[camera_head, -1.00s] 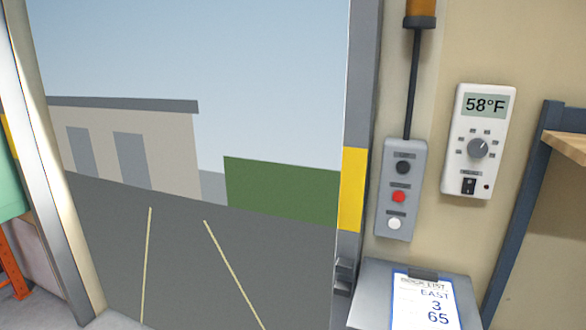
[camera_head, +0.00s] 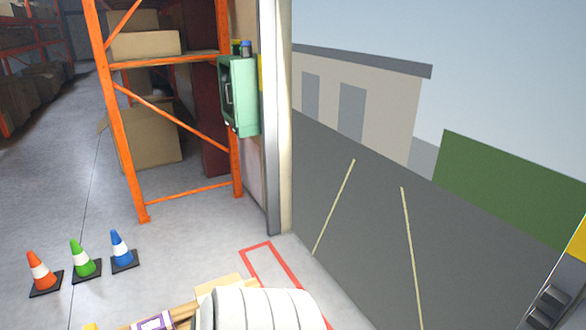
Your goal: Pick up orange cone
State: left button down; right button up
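An orange cone (camera_head: 41,269) with a white band and a dark square base stands upright on the floor at the lower left. A green cone (camera_head: 82,261) and a blue cone (camera_head: 120,249) stand beside it to the right, in a row. All three have white bands. Neither of my grippers is in the head view.
An orange rack (camera_head: 128,160) with cardboard boxes (camera_head: 145,44) stands behind the cones. A green box (camera_head: 240,95) hangs by the doorway. A red outline (camera_head: 262,262) marks the floor. A white rounded object (camera_head: 262,309) is at the bottom edge. Floor around the cones is clear.

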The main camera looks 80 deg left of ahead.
aim_at(46, 281)
jog(key=u, duration=4.3)
jog(key=i+j+u, duration=0.35)
jog(key=u, duration=0.15)
jog(key=i+j+u, duration=0.3)
jog(key=u, duration=0.2)
jog(key=i+j+u, duration=0.2)
jog(key=i+u, duration=0.65)
jog(key=i+z, duration=0.25)
jog(key=i, duration=0.2)
jog(key=i+z, duration=0.3)
jog(key=i, duration=0.15)
jog(key=i+j+z, duration=0.25)
jog(key=i, duration=0.2)
jog(key=i+l+z, duration=0.45)
jog(key=i+z, duration=0.45)
jog(key=i, duration=0.15)
jog(key=i+z, duration=0.4)
jog(key=i, duration=0.15)
jog(key=i+j+z, duration=0.2)
jog(key=i+z, duration=0.25)
jog(key=i+j, duration=0.05)
jog(key=i, duration=0.05)
